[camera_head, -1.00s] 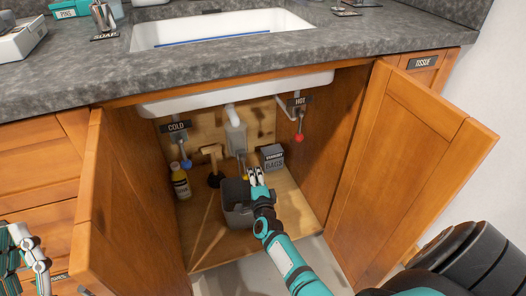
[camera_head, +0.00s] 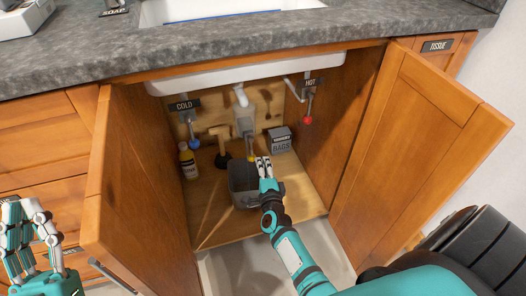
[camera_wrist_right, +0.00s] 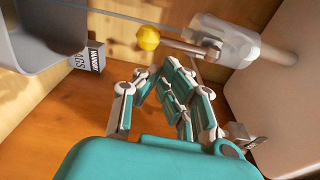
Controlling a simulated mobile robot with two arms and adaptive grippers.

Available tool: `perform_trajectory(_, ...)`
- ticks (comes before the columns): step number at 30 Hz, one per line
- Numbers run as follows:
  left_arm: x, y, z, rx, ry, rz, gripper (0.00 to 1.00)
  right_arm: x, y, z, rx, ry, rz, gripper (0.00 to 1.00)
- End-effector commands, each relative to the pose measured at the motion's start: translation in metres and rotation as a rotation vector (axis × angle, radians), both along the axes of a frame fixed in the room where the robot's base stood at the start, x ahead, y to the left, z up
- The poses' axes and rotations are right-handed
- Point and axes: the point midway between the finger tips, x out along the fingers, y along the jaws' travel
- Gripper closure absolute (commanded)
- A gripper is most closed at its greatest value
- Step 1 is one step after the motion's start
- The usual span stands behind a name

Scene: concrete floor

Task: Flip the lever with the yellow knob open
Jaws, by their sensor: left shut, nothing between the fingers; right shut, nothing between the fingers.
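The yellow knob (camera_wrist_right: 148,37) sits at the end of a short lever (camera_wrist_right: 188,47) that joins a grey-white pipe fitting (camera_wrist_right: 228,42) in the right wrist view. In the head view the knob (camera_head: 251,158) is a small yellow spot below the grey drain fitting (camera_head: 244,122), beside my right gripper. My right gripper (camera_head: 263,160) is shut and empty inside the cabinet. Its fingertips (camera_wrist_right: 156,68) appear just below the knob in the wrist view; contact cannot be told. My left gripper (camera_head: 25,207) is shut and empty at the lower left, outside the cabinet.
Both cabinet doors (camera_head: 420,130) stand open. A grey bin (camera_head: 243,190) is just left of my right gripper. A box of bags (camera_head: 280,140), a plunger (camera_head: 222,150) and a bottle (camera_head: 188,160) stand behind. Blue (camera_head: 194,143) and red (camera_head: 308,120) knobs hang at either side.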

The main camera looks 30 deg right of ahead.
Motion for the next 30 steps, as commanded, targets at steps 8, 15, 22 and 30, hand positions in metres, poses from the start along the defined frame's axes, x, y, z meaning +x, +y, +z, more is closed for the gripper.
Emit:
perform_trajectory(8, 0.0, 0.0, 0.001, 0.001, -0.002, 0.0, 1.0, -0.054, 0.021, 0.0, -0.001, 0.001, 0.0, 1.0)
perform_trajectory(15, 0.0, 0.0, 0.001, 0.001, -0.003, 0.0, 1.0, -0.072, 0.029, 0.001, -0.001, 0.0, 0.0, 1.0)
perform_trajectory(22, 0.0, 0.0, 0.001, 0.001, -0.003, -0.001, 1.0, -0.073, 0.029, 0.001, -0.001, -0.001, 0.0, 1.0)
perform_trajectory(30, 0.0, 0.0, 0.001, 0.001, -0.003, -0.001, 1.0, -0.073, 0.029, 0.001, 0.0, 0.0, 0.0, 1.0)
